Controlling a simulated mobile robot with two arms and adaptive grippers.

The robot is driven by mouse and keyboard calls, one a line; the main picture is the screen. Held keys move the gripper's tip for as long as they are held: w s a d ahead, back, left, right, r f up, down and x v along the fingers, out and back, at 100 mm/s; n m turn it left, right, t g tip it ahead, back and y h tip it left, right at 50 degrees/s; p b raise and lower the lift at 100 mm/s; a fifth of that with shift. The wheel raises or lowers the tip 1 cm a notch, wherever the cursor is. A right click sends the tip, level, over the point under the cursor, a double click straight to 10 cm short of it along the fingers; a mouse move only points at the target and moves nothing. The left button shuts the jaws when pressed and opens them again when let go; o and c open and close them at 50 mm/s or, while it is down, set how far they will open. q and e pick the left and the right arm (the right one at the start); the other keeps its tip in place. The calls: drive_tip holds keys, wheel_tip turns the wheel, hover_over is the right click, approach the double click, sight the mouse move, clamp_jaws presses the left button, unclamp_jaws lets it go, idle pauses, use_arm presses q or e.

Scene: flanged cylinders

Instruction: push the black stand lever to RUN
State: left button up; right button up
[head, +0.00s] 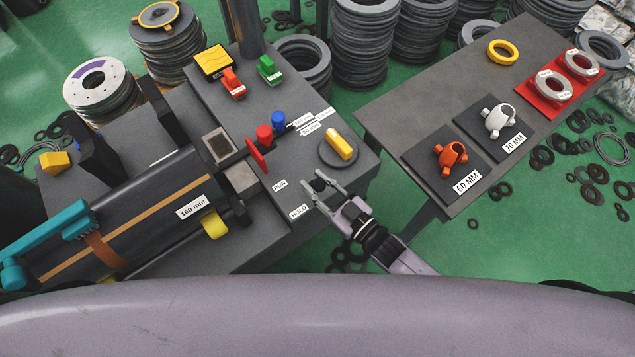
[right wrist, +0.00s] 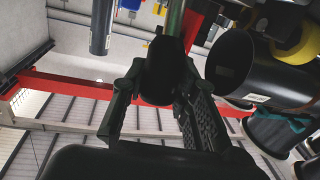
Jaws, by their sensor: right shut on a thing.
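My right gripper (head: 317,188) reaches in from the lower right in the head view, its fingertips beside the HOLD label (head: 298,211). Between them is a small dark knob, which I take to be the black stand lever (head: 319,185). The RUN label (head: 280,186) lies to the upper left of HOLD on the same bench edge. In the right wrist view the fingers (right wrist: 160,105) stand on either side of a dark rounded end, the lever's knob (right wrist: 160,72). The lever's lower part is hidden. My left gripper is not in view.
A large dark cylinder marked 160 mm (head: 150,220) lies on the left. A round plate with a yellow handle (head: 339,146) and red and blue knobs are close by on the bench. The side table (head: 400,110) holds orange and white hubs. Green floor separates the two tables.

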clamp_jaws()
idle(0.3)
